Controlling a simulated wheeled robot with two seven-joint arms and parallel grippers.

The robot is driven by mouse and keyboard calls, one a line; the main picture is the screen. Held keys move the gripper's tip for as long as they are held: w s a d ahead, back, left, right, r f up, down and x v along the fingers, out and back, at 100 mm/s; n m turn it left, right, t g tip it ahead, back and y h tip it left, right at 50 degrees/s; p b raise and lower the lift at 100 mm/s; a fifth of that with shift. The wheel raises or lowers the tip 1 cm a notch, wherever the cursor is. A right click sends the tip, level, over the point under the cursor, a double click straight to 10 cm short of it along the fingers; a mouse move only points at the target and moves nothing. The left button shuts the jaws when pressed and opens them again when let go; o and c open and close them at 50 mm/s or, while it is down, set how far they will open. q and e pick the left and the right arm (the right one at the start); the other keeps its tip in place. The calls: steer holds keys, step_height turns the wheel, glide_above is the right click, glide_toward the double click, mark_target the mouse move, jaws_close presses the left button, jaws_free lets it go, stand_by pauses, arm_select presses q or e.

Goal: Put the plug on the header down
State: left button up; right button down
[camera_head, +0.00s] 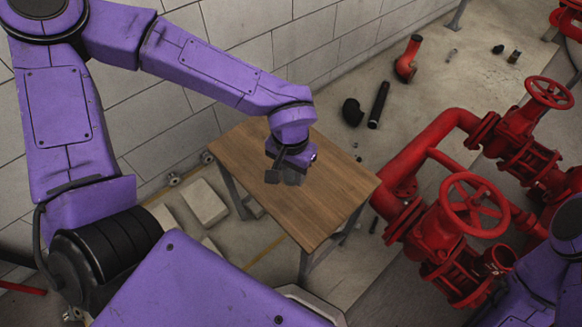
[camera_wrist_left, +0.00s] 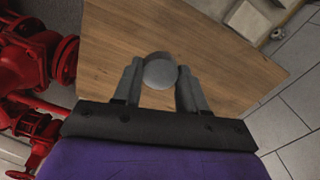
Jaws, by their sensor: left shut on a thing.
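A grey round plug (camera_wrist_left: 160,71) sits between the two fingers of my left gripper (camera_wrist_left: 158,86) in the left wrist view, and the fingers are shut on it. In the head view my left gripper (camera_head: 285,177) is over the wooden table (camera_head: 330,190), and the plug is hard to make out there. I cannot tell whether the plug touches the table top. The red pipe header (camera_head: 425,150) with its valves stands on the floor to the right of the table. My right gripper is not in view; only part of my right arm shows at the lower right.
Red handwheels (camera_head: 473,205) stick up beside the table's right side. A dark pipe (camera_head: 378,104), a black elbow (camera_head: 352,112) and a red elbow (camera_head: 408,60) are on the floor behind. Pale blocks (camera_head: 203,203) lie left of the table. The visible table top is otherwise bare.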

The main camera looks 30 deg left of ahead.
arm_select(q)
steer(key=w+a+f, duration=0.1)
steer(key=w+f, duration=0.1)
steer(key=w+a+f+b, duration=0.1)
steer(key=w+f, duration=0.1)
steer(key=w+a+f, duration=0.2)
steer(key=shift+w+f, duration=0.15)
steer(key=shift+f, duration=0.2)
step_height(320, 180, down, 4)
steer(key=shift+w+a+r+b, duration=0.15)
steer(key=shift+b, duration=0.6)
steer(key=o, duration=1.2)
steer(key=shift+c, duration=0.2)
